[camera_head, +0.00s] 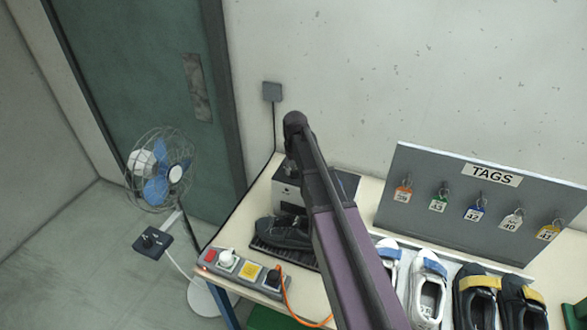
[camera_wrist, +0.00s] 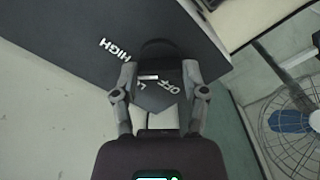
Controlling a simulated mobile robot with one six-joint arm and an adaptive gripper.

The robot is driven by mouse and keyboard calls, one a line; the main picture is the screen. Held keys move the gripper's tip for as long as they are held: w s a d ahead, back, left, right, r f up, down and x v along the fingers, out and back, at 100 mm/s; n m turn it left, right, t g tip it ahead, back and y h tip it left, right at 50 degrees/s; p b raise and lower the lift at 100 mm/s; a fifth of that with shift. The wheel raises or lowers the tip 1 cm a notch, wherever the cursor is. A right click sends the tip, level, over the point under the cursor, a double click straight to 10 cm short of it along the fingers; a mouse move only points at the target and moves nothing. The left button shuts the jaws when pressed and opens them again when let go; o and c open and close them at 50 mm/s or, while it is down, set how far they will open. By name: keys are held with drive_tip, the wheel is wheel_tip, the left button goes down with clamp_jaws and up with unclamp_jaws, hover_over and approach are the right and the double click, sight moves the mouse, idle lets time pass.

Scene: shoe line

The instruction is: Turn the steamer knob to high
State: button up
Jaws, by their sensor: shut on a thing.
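The steamer is a box with a dark top and pale front (camera_head: 286,196) at the back of the table, partly behind my arm. In the wrist view its dark panel (camera_wrist: 75,35) carries the words HIGH and OFF, and a partly covered label starting with L. The dark knob (camera_wrist: 160,50) is between the fingers of my gripper (camera_wrist: 160,76), which is shut on it. A short white mark shows by the knob near the L; I cannot tell exactly which setting it points to. In the head view my arm hides most of the gripper.
A power strip (camera_head: 240,268) with plugs and an orange cable lies at the table's left edge. A dark shoe (camera_head: 284,233) sits on a black mat by the steamer. A tag board (camera_head: 440,215) and several shoes stand right. A fan (camera_head: 160,172) stands left of the table.

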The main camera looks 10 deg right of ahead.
drive_tip(key=shift+w+m, duration=0.1)
drive_tip(key=shift+m, duration=1.5)
drive_tip(key=o, duration=1.2)
drive_tip(key=shift+c, duration=0.2)
drive_tip(key=shift+s+f, duration=0.1)
drive_tip(key=shift+s, duration=0.1)
